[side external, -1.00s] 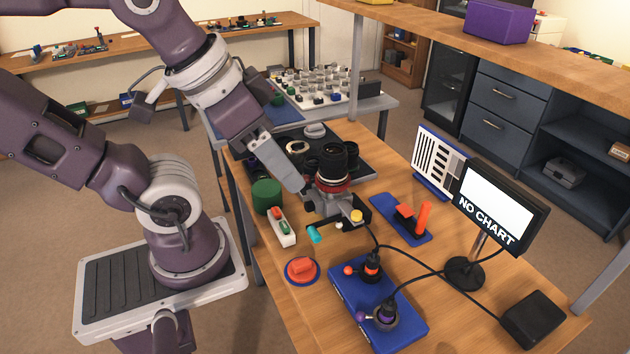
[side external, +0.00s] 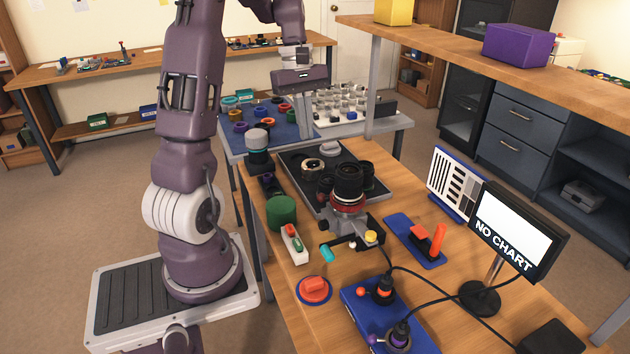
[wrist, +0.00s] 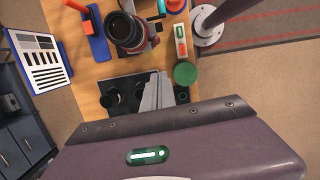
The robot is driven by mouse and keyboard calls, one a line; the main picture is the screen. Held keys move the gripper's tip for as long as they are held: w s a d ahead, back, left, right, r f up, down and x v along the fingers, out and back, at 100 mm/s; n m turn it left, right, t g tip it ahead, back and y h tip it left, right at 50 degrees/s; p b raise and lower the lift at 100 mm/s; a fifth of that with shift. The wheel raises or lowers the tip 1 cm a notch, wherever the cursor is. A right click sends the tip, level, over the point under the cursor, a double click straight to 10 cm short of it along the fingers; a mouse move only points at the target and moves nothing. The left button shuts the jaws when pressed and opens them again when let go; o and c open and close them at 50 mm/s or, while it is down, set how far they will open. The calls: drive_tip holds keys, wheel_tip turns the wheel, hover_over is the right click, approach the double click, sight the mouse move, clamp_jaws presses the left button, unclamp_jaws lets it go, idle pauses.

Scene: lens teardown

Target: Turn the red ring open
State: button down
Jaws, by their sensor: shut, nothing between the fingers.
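The red ring (side external: 347,205) circles the lower part of an upright black lens (side external: 348,183). The lens stands on a grey mount (side external: 345,224) on the wooden bench. In the wrist view the lens (wrist: 125,28) shows from above, near the top of the picture. My gripper (side external: 306,133) is raised well behind the lens and apart from it, towards the far table. Its fingers point down, closed together and empty; they also show in the wrist view (wrist: 158,76). I cannot tell from these frames how far the ring is turned.
A black tray (side external: 310,195) with lens parts lies behind the lens. A green cylinder (side external: 281,212), a white switch box (side external: 294,245) and a red button (side external: 314,288) stand left. A blue joystick box (side external: 365,325) with cables sits in front. A chart screen (side external: 512,228) stands right.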

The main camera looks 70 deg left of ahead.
drive_tip(key=shift+s+a+f+n, duration=0.1)
drive_tip(key=shift+a+f+n, duration=0.2)
drive_tip(key=shift+a, duration=0.15)
drive_tip(key=shift+s+a+f+n, duration=0.1)
drive_tip(key=shift+a+f+n, duration=0.15)
drive_tip(key=shift+a, duration=0.2)
drive_tip(key=d+f, duration=0.6)
drive_tip(key=f, duration=0.4)
drive_tip(key=shift+w+d+f, duration=0.15)
drive_tip(key=shift+w+f, duration=0.1)
drive_tip(key=shift+w, duration=0.1)
drive_tip(key=shift+s+d, duration=0.1)
